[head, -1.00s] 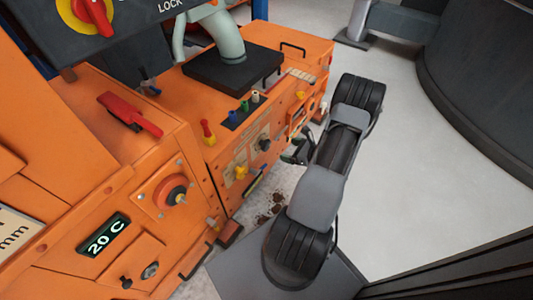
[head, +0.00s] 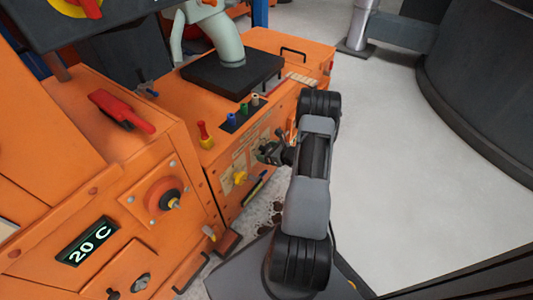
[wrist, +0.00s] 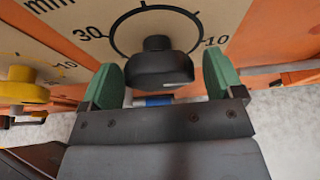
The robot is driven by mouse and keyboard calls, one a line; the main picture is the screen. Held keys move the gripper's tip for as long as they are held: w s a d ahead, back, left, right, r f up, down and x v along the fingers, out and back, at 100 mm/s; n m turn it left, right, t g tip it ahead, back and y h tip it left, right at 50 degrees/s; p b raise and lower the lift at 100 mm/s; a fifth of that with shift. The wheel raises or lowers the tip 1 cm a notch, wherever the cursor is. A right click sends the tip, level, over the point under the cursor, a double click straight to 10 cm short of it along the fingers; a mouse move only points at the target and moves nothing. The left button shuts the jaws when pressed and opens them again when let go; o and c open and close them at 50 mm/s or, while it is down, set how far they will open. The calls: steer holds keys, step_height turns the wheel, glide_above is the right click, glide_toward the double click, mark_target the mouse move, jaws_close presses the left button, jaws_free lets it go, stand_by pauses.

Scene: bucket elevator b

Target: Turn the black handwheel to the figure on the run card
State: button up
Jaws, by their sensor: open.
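The black handwheel (wrist: 165,68) shows in the wrist view as a rounded black knob on a short stem. It sits in front of a cream dial plate (wrist: 235,20) with a black ring, the figures 30 and 10, and part of "mm". My gripper (wrist: 164,80) is open, with one green fingertip left of the handwheel and one right of it. I see gaps on both sides. In the head view my gripper (head: 271,151) is at the orange panel and hides most of the handwheel. I cannot make out a run card.
A yellow knob (wrist: 28,85) stands left of my gripper; it also shows in the head view (head: 239,178). An orange-black wheel (head: 165,194), a "20 C" display (head: 87,241) and a red lever (head: 120,110) are on the orange machine. The pale floor (head: 380,190) at right is clear.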

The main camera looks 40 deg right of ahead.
steer(key=shift+w, duration=0.2)
steer(key=shift+c, duration=0.4)
steer(key=c, duration=0.8)
steer(key=shift+m+y+p, duration=0.6)
steer(key=shift+m+p, duration=0.1)
steer(key=shift+m, duration=0.1)
steer(key=shift+a+m+y+p, duration=0.1)
steer(key=shift+m+y+p, duration=0.3)
steer(key=shift+m+y, duration=1.4)
steer(key=shift+m, duration=0.9)
